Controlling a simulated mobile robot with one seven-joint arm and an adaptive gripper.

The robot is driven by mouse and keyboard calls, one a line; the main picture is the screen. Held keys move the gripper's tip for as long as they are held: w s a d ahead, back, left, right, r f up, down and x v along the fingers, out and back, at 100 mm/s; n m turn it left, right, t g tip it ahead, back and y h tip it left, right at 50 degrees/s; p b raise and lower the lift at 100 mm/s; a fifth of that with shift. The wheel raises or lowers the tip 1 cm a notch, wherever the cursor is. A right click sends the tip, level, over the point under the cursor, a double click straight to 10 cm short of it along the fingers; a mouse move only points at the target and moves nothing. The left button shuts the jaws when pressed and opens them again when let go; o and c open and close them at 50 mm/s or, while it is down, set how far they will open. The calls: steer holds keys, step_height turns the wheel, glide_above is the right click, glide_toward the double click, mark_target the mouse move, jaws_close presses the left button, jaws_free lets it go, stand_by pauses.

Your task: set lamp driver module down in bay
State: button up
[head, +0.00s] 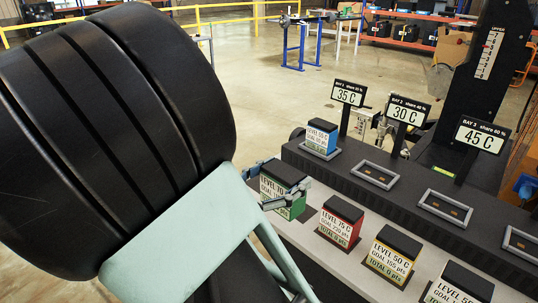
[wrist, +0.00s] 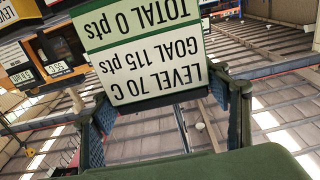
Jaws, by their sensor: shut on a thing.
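My gripper (head: 276,188) is shut on a black-topped green module (head: 283,208) labelled level 70 C, goal 115 pts, total 0 pts. It hangs between the two fingers at the left end of the light grey bench strip; whether its base touches anything cannot be told. In the wrist view the module's label (wrist: 150,62) appears upside down between the fingers. Empty framed bays lie on the dark raised shelf: one (head: 359,179) before the 30 C sign (head: 408,112), one (head: 428,208) before the 45 C sign (head: 482,136), and another at right (head: 508,248).
A blue module (head: 322,139) stands in the bay by the 35 C sign (head: 348,94). Red (head: 340,222), yellow (head: 393,256) and another (head: 458,287) module stand on the front strip. Sign posts rise behind the bays. A dark column (head: 476,90) stands behind.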

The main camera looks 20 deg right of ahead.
steer(key=shift+s+a+r, duration=0.15)
steer(key=shift+s+a, duration=0.05)
steer(key=shift+a, duration=0.05)
steer(key=shift+w+a, duration=0.1)
steer(key=shift+a, duration=0.05)
steer(key=w+a+f+n+t+y, duration=0.35)
steer(key=w+a+f+t, duration=0.25)
steer(key=w+a+f, duration=0.5)
step_height(320, 180, up, 14)
steer(key=s+p, duration=0.1)
steer(key=p, duration=2)
steer(key=shift+a+p, duration=0.4)
steer(key=shift+a, duration=0.05)
